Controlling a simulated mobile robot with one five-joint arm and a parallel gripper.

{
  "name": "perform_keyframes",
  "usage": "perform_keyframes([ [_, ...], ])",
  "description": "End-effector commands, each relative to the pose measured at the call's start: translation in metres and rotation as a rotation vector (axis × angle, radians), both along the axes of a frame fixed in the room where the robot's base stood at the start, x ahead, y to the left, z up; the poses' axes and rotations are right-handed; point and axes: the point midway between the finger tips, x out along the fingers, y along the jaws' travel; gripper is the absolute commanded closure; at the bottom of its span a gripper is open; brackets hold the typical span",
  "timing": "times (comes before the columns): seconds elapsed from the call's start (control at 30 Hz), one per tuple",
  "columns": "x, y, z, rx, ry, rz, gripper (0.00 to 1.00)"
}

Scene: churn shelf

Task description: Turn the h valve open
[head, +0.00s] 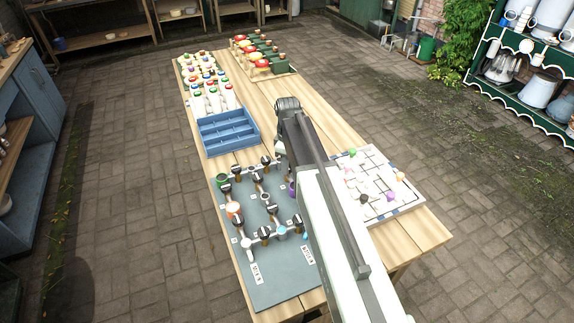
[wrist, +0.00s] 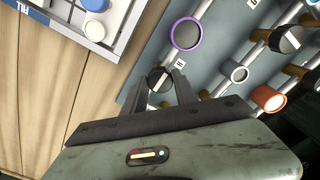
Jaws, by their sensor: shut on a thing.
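In the wrist view my gripper (wrist: 161,90) has its two fingers on either side of a black valve knob (wrist: 160,76) with a white bar across its top. It is shut on this knob. In the head view the board (head: 280,278) lies on the table with several black-handled valves on pale pipes. My arm hides my gripper and the held knob there.
A purple-ringed port (wrist: 187,34), another black valve (wrist: 286,39) and an orange-ringed port (wrist: 268,98) are close by. A white maze board (head: 381,208) lies right of my arm. A blue tray (head: 228,152) stands behind the pipe board. Bare wooden table (head: 425,232) shows at front right.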

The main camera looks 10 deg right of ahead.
Motion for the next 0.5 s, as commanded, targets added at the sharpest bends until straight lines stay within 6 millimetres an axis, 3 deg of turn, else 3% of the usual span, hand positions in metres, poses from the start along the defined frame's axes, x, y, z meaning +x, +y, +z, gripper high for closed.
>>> perform_keyframes([
  [0.47,-0.0004,0.0011,-0.0001,0.002,0.001,0.016,1.00],
  [0.5,-0.0004,0.0011,-0.0001,0.002,0.001,0.016,0.63],
])
